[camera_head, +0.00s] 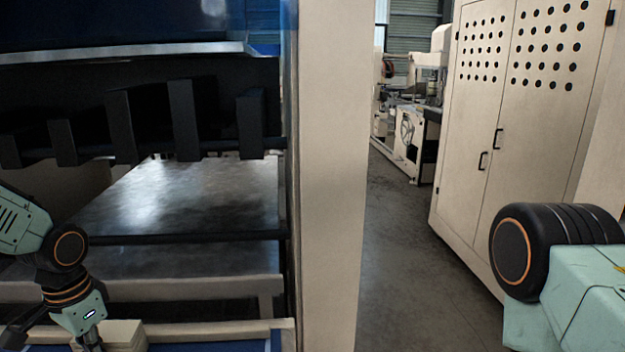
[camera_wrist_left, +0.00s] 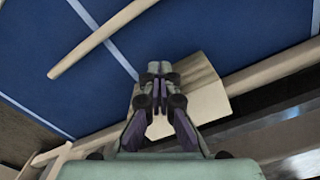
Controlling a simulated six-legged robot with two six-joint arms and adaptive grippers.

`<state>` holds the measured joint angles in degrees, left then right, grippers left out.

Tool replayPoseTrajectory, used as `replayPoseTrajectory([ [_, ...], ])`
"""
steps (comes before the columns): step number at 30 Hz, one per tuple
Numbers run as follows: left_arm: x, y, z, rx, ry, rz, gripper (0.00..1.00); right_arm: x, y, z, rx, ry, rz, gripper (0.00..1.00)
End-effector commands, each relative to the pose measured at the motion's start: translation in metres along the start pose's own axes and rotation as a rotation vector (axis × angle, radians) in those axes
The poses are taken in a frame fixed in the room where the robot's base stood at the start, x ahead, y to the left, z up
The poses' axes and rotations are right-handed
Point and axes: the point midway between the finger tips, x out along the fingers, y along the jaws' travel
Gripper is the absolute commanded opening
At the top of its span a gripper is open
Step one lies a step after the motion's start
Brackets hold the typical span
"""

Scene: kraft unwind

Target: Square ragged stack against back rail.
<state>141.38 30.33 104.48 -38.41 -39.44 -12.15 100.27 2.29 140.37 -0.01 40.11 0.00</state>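A cream stack of flat sheets or boards (camera_wrist_left: 205,90) lies on a blue surface, with uneven, stepped edges on its right side in the left wrist view. It also shows at the bottom left of the head view (camera_head: 124,336). A cream rail (camera_wrist_left: 275,66) runs along the blue surface and passes behind or under the stack in the wrist view; I cannot tell whether they touch. My left gripper (camera_wrist_left: 159,68) is over the stack with its fingertips together and nothing visible between them. Contact with the stack is unclear. My right gripper is out of view.
A thin cream bar (camera_wrist_left: 100,38) lies across the blue surface (camera_wrist_left: 200,30). In the head view, a machine with a dark toothed bar (camera_head: 185,118) hangs above a metal bed (camera_head: 180,205). A cream post (camera_head: 330,170) and cabinet (camera_head: 500,130) stand to the right, with open floor between.

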Motion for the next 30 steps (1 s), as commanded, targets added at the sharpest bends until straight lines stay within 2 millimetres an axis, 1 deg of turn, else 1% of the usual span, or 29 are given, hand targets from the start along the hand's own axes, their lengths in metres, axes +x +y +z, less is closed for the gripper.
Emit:
replayPoseTrajectory([
  [30, -0.0009, -0.0015, -0.0021, 0.0, 0.005, -0.003, 0.0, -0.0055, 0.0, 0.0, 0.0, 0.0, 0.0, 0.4],
])
